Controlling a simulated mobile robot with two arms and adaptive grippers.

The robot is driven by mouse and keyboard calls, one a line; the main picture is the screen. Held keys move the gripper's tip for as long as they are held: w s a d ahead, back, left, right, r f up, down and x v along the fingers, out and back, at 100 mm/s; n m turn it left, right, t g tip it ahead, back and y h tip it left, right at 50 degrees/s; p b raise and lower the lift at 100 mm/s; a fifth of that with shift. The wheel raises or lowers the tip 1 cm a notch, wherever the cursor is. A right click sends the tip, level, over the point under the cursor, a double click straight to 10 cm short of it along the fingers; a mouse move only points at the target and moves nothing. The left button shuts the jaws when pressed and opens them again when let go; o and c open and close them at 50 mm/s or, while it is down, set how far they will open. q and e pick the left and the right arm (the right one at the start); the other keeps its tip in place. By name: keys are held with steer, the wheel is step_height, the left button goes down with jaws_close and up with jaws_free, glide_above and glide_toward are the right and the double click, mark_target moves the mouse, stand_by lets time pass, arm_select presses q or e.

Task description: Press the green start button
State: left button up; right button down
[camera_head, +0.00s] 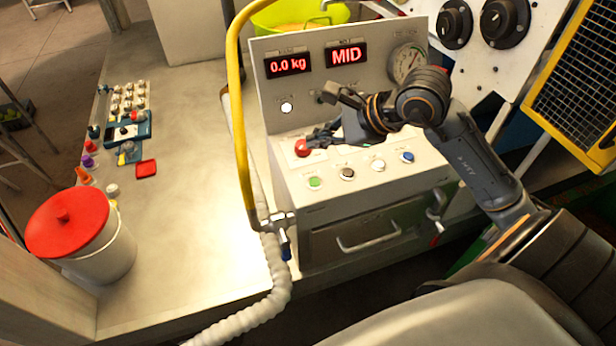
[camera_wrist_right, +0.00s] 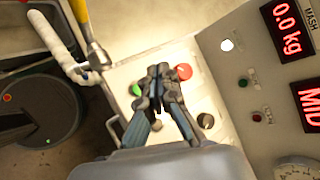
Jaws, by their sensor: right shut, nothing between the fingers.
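The green button (camera_head: 315,183) sits at the front left of the press's sloped control panel (camera_head: 330,205). In the right wrist view the green button (camera_wrist_right: 136,90) shows just left of my fingertips. My right gripper (camera_head: 318,136) is over the panel, behind the green button and close to the red mushroom button (camera_head: 301,148). It is shut and empty, its fingers together in the right wrist view (camera_wrist_right: 160,72). It appears apart from the green button. My left gripper is not in view.
Displays (camera_head: 288,66) rise behind. A lidded bucket (camera_head: 85,240) stands far left.

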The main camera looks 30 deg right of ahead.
mark_target(318, 183)
steer(key=shift+s, duration=0.15)
step_height(318, 183, down, 8)
steer(key=b, duration=0.5)
steer(key=shift+f, duration=0.15)
steer(key=shift+f+b, duration=0.3)
steer(key=shift+b, duration=0.1)
stand_by(1.1)
steer(key=shift+f+b, duration=0.35)
steer(key=shift+b, duration=0.35)
steer(key=shift+f+b, duration=0.4)
steer(key=shift+b, duration=0.3)
stand_by(0.4)
stand_by(0.4)
steer(key=shift+r+p, duration=0.3)
steer(key=shift+r, duration=0.5)
